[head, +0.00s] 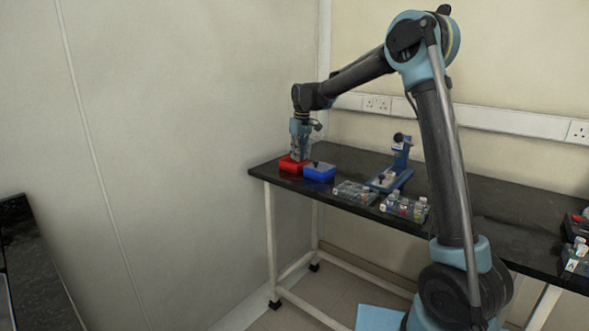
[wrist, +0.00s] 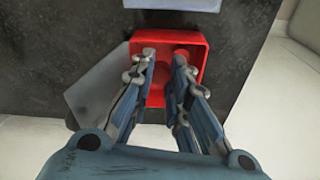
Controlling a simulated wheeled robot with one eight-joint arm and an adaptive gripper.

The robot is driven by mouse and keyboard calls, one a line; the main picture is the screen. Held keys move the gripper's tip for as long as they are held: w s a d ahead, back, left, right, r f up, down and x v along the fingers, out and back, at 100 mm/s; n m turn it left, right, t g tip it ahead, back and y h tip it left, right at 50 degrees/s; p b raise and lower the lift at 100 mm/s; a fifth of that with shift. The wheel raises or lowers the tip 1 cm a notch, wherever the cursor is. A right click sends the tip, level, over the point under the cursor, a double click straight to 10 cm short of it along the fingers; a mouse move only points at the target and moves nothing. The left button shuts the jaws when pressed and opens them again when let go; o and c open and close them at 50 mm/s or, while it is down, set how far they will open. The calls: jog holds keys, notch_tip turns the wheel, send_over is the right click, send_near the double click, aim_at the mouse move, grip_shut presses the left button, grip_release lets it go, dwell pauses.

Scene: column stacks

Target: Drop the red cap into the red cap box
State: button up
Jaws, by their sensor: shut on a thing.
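The red box (head: 289,166) sits at the left end of the black table. It also shows in the wrist view (wrist: 160,35), with its open top facing my camera. My gripper (head: 299,156) points down directly over this box. In the wrist view my gripper's two fingertips (wrist: 164,58) lie over the opening and are shut on the red cap, with some space between them. The cap is hard to tell from the red interior. A rounded red patch (wrist: 183,51) shows by the right fingertip.
A blue box (head: 320,173) stands just right of the red box. Clear racks with small vials (head: 354,192) (head: 404,207) and a blue stand (head: 398,165) are farther right. The black table (head: 345,155) has bare room behind the boxes. A wall closes off the left side.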

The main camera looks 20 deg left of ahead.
jog(key=o, duration=0.7)
jog(key=r, duration=0.4)
jog(key=d+r, duration=0.1)
jog(key=r, duration=0.6)
jog(key=shift+s+d+r, duration=0.15)
jog(key=shift+s+r, duration=0.2)
jog(key=shift+r, duration=0.05)
